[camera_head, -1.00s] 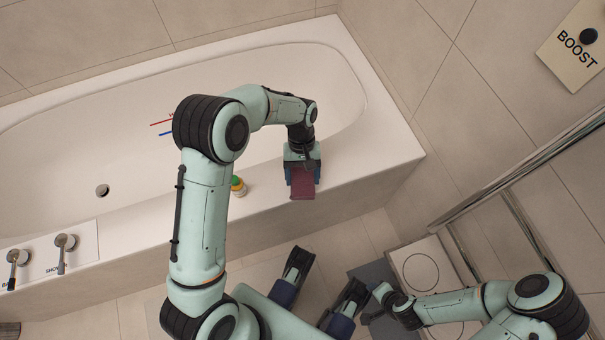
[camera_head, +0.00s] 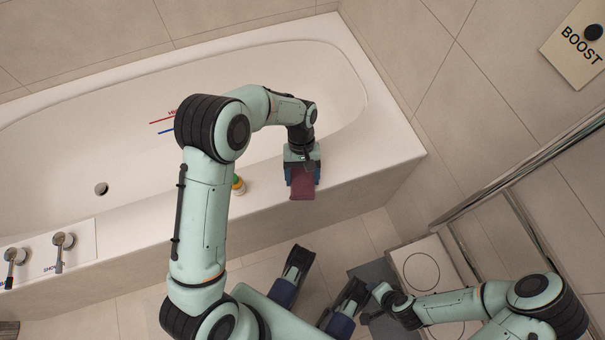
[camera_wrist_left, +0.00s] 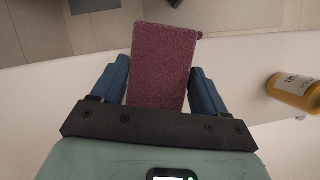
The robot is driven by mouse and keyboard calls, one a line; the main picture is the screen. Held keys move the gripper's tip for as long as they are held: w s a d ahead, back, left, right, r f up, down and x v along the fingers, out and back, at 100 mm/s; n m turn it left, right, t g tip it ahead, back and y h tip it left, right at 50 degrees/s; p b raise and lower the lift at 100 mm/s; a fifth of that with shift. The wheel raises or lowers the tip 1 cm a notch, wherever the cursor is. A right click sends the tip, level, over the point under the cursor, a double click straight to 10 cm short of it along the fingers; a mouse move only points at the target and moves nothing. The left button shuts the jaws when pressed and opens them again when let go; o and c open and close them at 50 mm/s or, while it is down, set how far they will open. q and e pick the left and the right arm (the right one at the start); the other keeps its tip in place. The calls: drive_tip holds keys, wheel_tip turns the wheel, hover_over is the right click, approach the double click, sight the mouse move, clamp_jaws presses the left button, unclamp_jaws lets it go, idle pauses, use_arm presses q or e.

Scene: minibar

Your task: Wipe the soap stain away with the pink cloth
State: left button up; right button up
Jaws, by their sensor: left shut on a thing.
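The pink cloth (camera_head: 302,187), dark pink and folded into a block, is held in my left gripper (camera_head: 303,172) at the bathtub's front rim. In the left wrist view the cloth (camera_wrist_left: 162,62) sits between the two blue fingers, which are shut on it, and sticks out past their tips. The cloth is over the rim, with its near end at the rim's outer edge; I cannot tell whether it touches the surface. I can make out no soap stain in either view. My right arm is folded low at the right; its jaw state is unclear.
A yellow bottle (camera_head: 238,186) with a green cap stands on the rim left of the cloth. The white bathtub (camera_head: 385,150) has bare rim to the cloth's right. Tap handles (camera_head: 62,242) are at the far left. A metal rail (camera_head: 500,180) runs at the right.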

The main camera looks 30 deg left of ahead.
use_arm(q)
drive_tip(key=shift+f, duration=0.35)
drive_tip(key=shift+a, duration=0.1)
